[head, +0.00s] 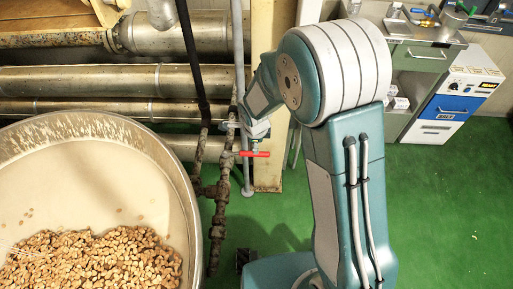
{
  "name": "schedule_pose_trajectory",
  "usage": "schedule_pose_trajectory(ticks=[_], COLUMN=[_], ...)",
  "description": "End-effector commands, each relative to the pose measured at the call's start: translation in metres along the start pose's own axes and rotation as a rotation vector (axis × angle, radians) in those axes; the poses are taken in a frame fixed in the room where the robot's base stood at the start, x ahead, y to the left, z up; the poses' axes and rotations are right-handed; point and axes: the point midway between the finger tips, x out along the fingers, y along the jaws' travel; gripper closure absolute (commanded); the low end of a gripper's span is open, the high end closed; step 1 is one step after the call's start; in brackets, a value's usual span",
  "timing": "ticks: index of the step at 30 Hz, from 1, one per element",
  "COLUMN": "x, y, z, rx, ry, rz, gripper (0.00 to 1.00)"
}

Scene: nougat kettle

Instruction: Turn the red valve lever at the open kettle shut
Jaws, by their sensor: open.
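The open kettle (181,170) is a wide round metal pan at the left, its near part cut off by the frame. It holds pale liquid and a heap of brown nuts. The red valve lever (255,154) is a short red bar, lying roughly level in the picture, on the pipework just right of the kettle's rim. My gripper (254,130) is small in the view, just above the lever in the picture. It is open, and no object shows in it. Its fingertips are hard to make out, and I cannot tell whether it touches the lever or the pipe.
Dark vertical pipes (198,145) stand between the kettle and my arm. Large horizontal metal pipes (120,80) run along the back left. A cream post (268,165) rises behind my gripper. A workbench (418,60) and a blue-fronted cabinet (450,107) stand back right. Green floor (445,215) is clear at right.

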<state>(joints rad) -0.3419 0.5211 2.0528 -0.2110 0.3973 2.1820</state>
Motion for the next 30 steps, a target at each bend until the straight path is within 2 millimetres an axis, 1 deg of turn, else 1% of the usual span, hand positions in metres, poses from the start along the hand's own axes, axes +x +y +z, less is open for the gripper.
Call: schedule_pose_trajectory(ticks=[1,3,7,23,25,26,28,30], x=[-0.009,-0.018,-0.027,-0.029,-0.032,-0.035,-0.047,-0.064], y=[-0.001,0.000,0.000,0.000,0.000,-0.001,-0.002,-0.003], z=[0.001,0.001,0.001,0.001,-0.001,-0.002,-0.007,-0.015], rx=[0.001,0.000,-0.001,-0.001,-0.009,-0.017,-0.055,-0.116], ry=[-0.002,-0.001,0.001,0.001,0.000,-0.001,-0.003,-0.005], rz=[-0.003,-0.002,0.001,0.001,-0.002,-0.004,-0.014,-0.026], gripper=[0.36,0.36,0.36,0.36,0.36,0.36,0.36,0.36])
